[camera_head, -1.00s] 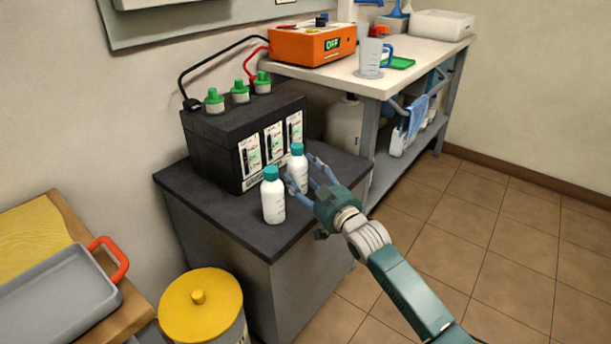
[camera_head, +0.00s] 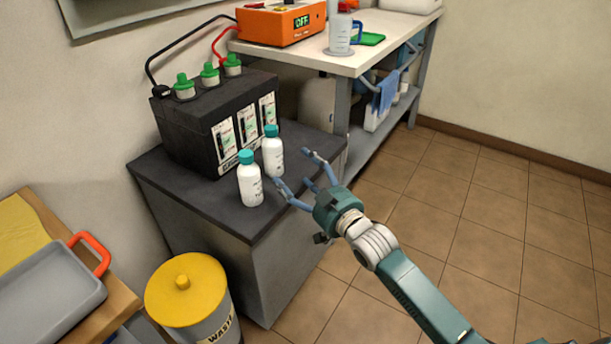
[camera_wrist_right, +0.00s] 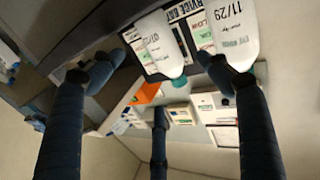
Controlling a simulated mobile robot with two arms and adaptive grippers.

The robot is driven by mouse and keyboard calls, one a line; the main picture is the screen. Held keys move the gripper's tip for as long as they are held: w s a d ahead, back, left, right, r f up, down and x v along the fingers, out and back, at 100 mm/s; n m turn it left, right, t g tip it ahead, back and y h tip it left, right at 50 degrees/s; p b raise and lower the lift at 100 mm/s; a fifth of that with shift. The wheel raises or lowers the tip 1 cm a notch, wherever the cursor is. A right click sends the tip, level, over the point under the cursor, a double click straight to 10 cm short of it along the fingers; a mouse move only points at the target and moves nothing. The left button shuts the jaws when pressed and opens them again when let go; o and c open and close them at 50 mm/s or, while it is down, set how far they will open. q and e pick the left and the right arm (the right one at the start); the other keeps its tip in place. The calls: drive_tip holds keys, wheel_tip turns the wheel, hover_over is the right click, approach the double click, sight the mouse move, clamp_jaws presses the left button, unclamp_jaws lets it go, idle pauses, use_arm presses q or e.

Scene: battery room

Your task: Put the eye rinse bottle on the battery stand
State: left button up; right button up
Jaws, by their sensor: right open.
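Two white bottles with teal caps stand upright on the dark top of the battery stand (camera_head: 225,222), in front of the black battery (camera_head: 190,127). One bottle (camera_head: 250,182) is nearer the front; the other bottle (camera_head: 272,152) is just behind and to its right. My right gripper (camera_head: 297,168) is open and empty, to the right of both bottles and apart from them. In the right wrist view both bottles (camera_wrist_right: 232,48) (camera_wrist_right: 160,45) show beyond the spread fingers, one marked 11/29 and "eye". My left gripper is not in view.
A white bench (camera_head: 350,62) with an orange charger (camera_head: 280,24) and a jug (camera_head: 340,35) stands behind. A yellow-lidded waste bin (camera_head: 187,290) is beside the stand. A grey tray (camera_head: 45,295) lies at lower left. Tiled floor is clear at right.

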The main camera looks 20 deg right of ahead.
drive_tip(key=s+a+f+g+h, duration=0.25)
drive_tip(key=s+f+g, duration=0.45)
drive_tip(key=s+f, duration=0.95)
drive_tip(key=s+d+f+m+g+h, duration=0.1)
drive_tip(key=s+g, duration=0.5)
drive_tip(key=s, duration=1.6)
wheel_tip(320, 180, down, 2)
drive_tip(key=shift+s+d+f+g+h, duration=0.1)
drive_tip(key=shift+s+d+g+h, duration=0.25)
drive_tip(key=shift+d, duration=0.5)
